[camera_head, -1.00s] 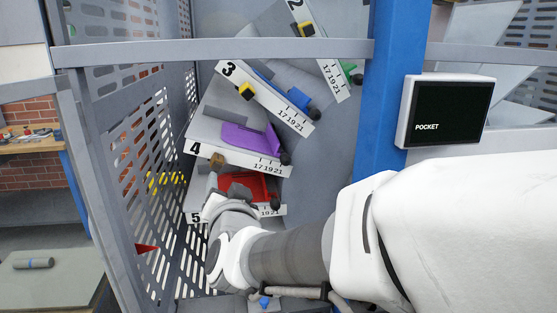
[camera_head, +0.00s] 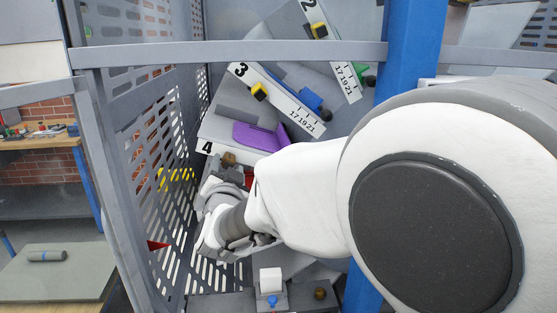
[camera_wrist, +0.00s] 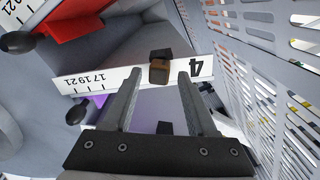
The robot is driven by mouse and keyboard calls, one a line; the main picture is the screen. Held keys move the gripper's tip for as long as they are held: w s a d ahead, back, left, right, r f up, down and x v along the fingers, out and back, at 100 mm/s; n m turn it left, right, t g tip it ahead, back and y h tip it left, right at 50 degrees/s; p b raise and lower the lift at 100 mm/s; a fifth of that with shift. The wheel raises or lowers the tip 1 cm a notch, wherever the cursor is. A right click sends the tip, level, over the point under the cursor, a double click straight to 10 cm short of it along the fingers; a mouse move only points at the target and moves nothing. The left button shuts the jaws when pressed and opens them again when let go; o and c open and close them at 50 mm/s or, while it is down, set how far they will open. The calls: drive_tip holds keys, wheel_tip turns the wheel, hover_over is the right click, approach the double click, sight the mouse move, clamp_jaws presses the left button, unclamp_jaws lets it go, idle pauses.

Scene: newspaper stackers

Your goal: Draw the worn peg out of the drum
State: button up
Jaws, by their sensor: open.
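The worn-looking brown peg (camera_head: 228,158) stands by the number 4 on a white-edged plate of the grey drum. In the wrist view the brown peg (camera_wrist: 159,74) has a dark block behind it. My gripper (camera_wrist: 160,83) is open, with one finger on each side of the peg in the picture. I cannot tell whether the fingertips reach around it or stop short; no contact shows. In the head view my gripper (camera_head: 222,169) is beside the peg, partly hidden by my wrist.
Purple (camera_head: 255,136) and blue (camera_head: 309,98) pockets lie on the plates. A perforated guard (camera_head: 140,150), a grey crossbar (camera_head: 230,54) and a blue post (camera_head: 408,45) surround the drum.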

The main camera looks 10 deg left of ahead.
drive_tip(key=shift+x, duration=0.8)
drive_tip(key=shift+c, duration=0.4)
clamp_jaws()
drive_tip(key=shift+f, duration=0.1)
drive_tip(key=shift+b+v, duration=0.7)
drive_tip(key=shift+v, duration=1.4)
drive_tip(key=v, duration=0.9)
drive_tip(key=shift+s+b, duration=0.3)
drive_tip(key=shift+s, duration=0.15)
